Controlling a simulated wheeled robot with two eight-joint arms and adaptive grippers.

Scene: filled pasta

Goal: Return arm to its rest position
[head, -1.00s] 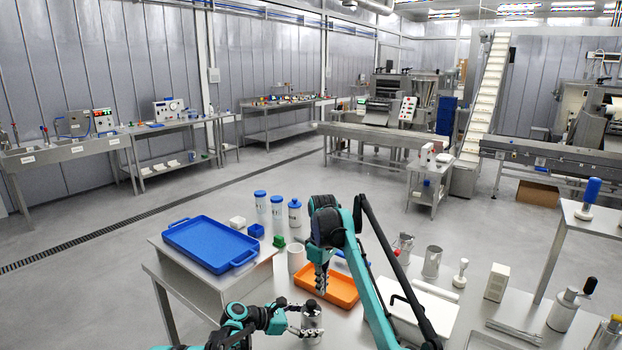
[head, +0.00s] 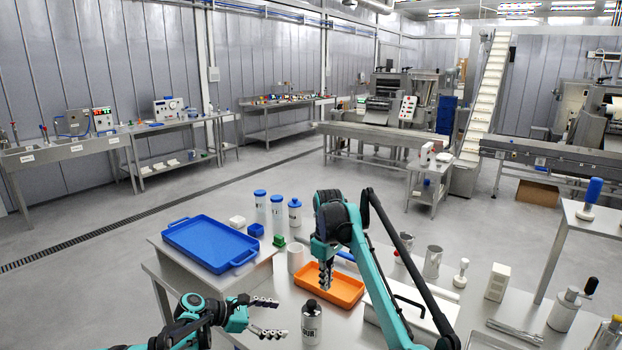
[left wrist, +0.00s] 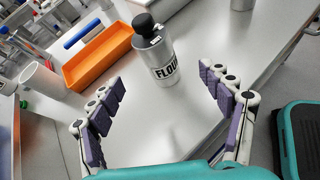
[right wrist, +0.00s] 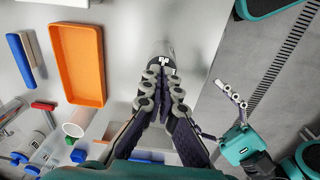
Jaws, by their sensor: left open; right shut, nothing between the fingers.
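My left gripper (head: 267,317) is open and empty in the head view, to the left of a silver flour shaker with a black cap (head: 311,325). In the left wrist view the shaker (left wrist: 155,52) stands upright on the table beyond the spread fingers (left wrist: 163,103), apart from them. My right gripper (head: 326,276) is shut and empty above the table, by the orange tray (head: 345,300). In the right wrist view its closed fingers (right wrist: 162,82) hide part of the shaker below.
A blue tray (head: 187,262) sits at the table's left end. A white mug (head: 295,257), blue-capped bottles (head: 277,210) and a green block (head: 278,241) stand behind.

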